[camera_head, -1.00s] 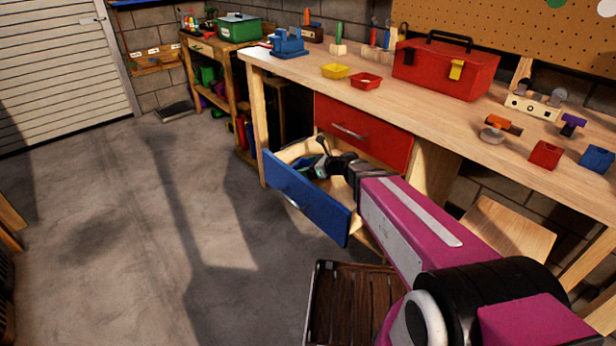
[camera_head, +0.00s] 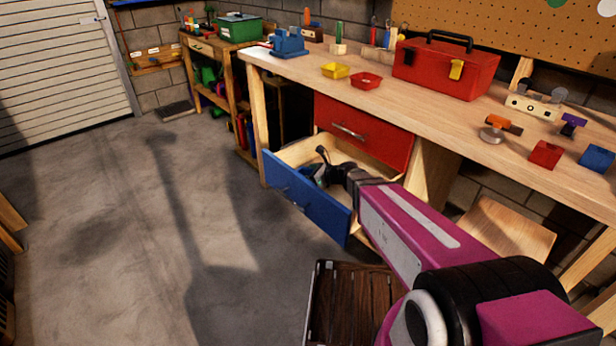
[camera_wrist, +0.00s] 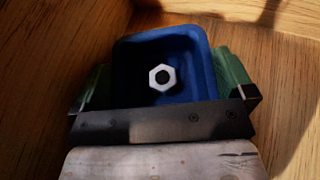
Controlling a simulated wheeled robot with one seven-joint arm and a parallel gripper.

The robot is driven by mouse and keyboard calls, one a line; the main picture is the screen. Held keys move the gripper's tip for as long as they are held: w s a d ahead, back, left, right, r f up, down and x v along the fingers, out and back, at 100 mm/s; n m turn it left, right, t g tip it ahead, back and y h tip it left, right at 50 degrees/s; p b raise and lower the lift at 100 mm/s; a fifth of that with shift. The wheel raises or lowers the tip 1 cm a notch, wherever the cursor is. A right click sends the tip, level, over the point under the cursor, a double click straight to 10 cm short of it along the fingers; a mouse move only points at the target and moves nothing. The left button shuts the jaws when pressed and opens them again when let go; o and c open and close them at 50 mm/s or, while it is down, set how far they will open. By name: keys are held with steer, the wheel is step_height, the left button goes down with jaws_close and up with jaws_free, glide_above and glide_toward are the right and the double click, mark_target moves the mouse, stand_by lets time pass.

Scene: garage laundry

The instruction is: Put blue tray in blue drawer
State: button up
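The blue tray (camera_wrist: 186,62) is in the wrist view, with a pale hex nut (camera_wrist: 162,77) lying in it. The green fingers of my gripper (camera_wrist: 165,85) flank the tray on both sides and appear to press on it. The blue drawer (camera_head: 305,208) is pulled open under the workbench. In the head view my gripper (camera_head: 320,176) is down inside the drawer opening, where the tray is hard to make out. Wooden surfaces of the drawer surround the tray in the wrist view. I cannot tell whether the tray touches the drawer floor.
A shut red drawer (camera_head: 362,132) sits just above the blue one. The workbench (camera_head: 440,115) holds yellow and red trays, a red toolbox (camera_head: 445,68), and small red and blue boxes (camera_head: 597,158). A dark slatted crate (camera_head: 350,300) stands below. Floor at left is clear.

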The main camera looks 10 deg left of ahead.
steer(key=shift+r, duration=0.15)
steer(key=v, duration=0.7)
steer(key=shift+s+d+r, duration=0.1)
steer(key=shift+d, duration=0.15)
